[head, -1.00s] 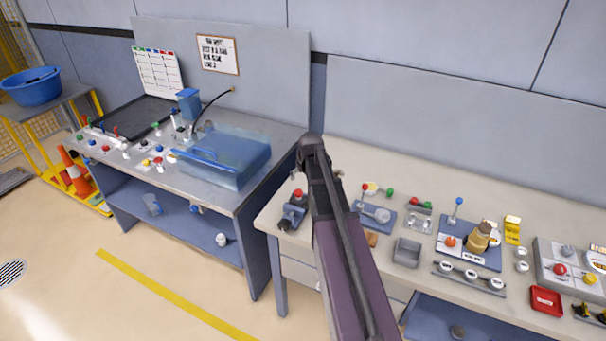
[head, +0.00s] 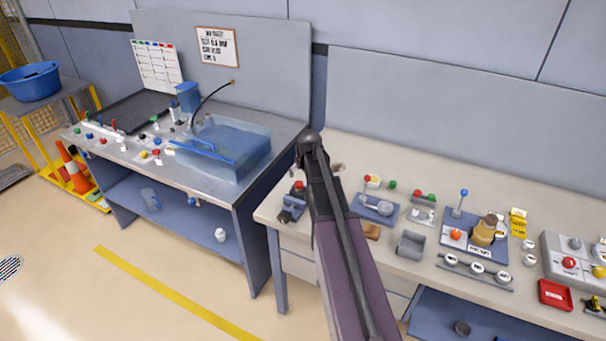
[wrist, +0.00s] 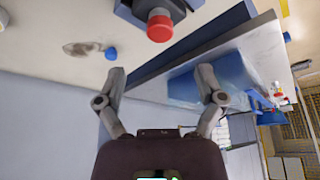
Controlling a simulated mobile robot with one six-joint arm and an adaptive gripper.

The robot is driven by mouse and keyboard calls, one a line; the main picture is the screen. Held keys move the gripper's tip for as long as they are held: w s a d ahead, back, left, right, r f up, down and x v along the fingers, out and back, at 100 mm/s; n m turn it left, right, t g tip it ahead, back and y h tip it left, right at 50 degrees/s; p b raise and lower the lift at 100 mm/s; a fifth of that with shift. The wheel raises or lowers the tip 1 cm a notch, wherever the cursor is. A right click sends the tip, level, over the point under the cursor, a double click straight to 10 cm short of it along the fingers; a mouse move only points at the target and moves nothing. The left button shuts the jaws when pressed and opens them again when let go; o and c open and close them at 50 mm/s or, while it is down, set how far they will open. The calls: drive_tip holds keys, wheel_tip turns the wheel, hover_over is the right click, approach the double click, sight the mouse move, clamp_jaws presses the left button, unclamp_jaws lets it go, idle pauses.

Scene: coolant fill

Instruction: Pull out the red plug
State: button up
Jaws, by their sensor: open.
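A red plug or cap (wrist: 158,26) sits on a grey-blue fixture (wrist: 138,10) at the top of the wrist view. In the head view a red-topped dark blue fixture (head: 295,202), which looks like the same one, stands at the left front corner of the right bench. My gripper (wrist: 161,74) is open and empty, its two fingers spread to either side. The red cap shows beyond the fingertips and lies apart from them. In the head view my arm hides most of the gripper. Other red knobs stand on both benches, so which is the plug is not certain.
The right bench (head: 385,262) carries a grey open box (head: 411,244), a red tray (head: 555,295) and several fixtures. A clear blue basin (head: 232,153) stands on the left bench. A small blue knob (wrist: 111,53) lies beside the red cap in the wrist view. A gap separates the benches.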

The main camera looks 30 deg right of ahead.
sight(299, 182)
drive_tip(key=shift+b+x, duration=3.65)
drive_tip(key=shift+x, duration=0.7)
drive_tip(key=shift+s, duration=0.1)
drive_tip(key=c, duration=1.2)
drive_tip(key=o, duration=0.4)
drive_tip(key=shift+c, duration=1.2)
drive_tip(key=shift+r+p, duration=0.45)
drive_tip(key=shift+r, duration=0.05)
drive_tip(key=shift+r+p, duration=2.05)
